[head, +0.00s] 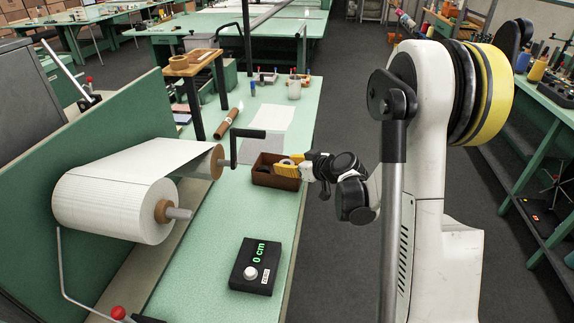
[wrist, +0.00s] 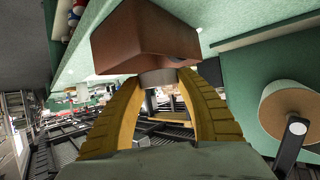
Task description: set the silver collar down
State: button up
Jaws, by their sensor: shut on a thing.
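My gripper (head: 293,167) has yellow fingers and is at the right end of the small brown box (head: 274,181) on the green table. In the wrist view, my gripper (wrist: 158,80) is shut on the silver collar (wrist: 157,77), a short grey ring between the fingertips. The brown box (wrist: 140,38) is right beyond it. In the head view the collar (head: 285,162) shows as a small pale ring at the box's opening, partly hidden by the fingers. I cannot tell whether it touches the box.
A black box with a green "0 cm" display (head: 257,266) sits at the table's front. A brown tube (head: 228,122), pale sheets (head: 271,117) and a grey cup (head: 294,88) lie behind.

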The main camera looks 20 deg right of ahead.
jog(key=shift+f+b, duration=0.4)
jog(key=shift+f, duration=0.1)
jog(key=shift+f, duration=0.1)
jog(key=o, duration=1.1)
jog(key=shift+o, duration=0.2)
